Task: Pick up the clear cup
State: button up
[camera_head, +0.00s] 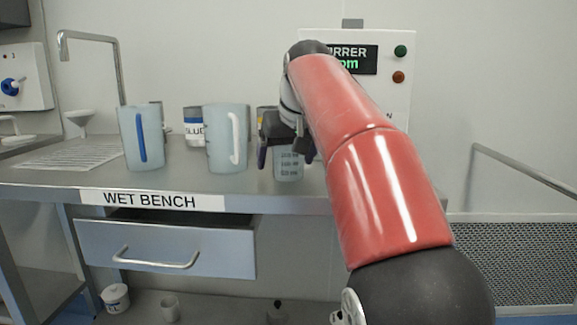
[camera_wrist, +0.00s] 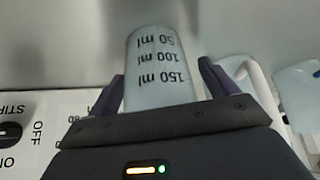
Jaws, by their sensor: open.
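The clear cup (camera_head: 288,172) stands upright on the wet bench, with dark volume marks on its side. My gripper (camera_head: 286,157) is over it, with one finger on each side. In the wrist view the cup (camera_wrist: 158,68) shows its 50, 100 and 150 ml marks and lies between the open purple fingers (camera_wrist: 160,80). A gap shows beside the right finger; contact on the left is unclear. The cup's upper part is hidden behind the gripper in the head view.
A pitcher with a white handle (camera_head: 222,140) stands just left of the cup. A blue-handled pitcher (camera_head: 142,140) is farther left, with a glue container (camera_head: 193,128) behind. The stirrer's panel (camera_head: 351,60) is behind my arm. The bench edge (camera_head: 150,199) is in front.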

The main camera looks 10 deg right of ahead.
jog(key=c, duration=1.1)
jog(key=shift+o, duration=0.2)
jog(key=shift+r, duration=0.1)
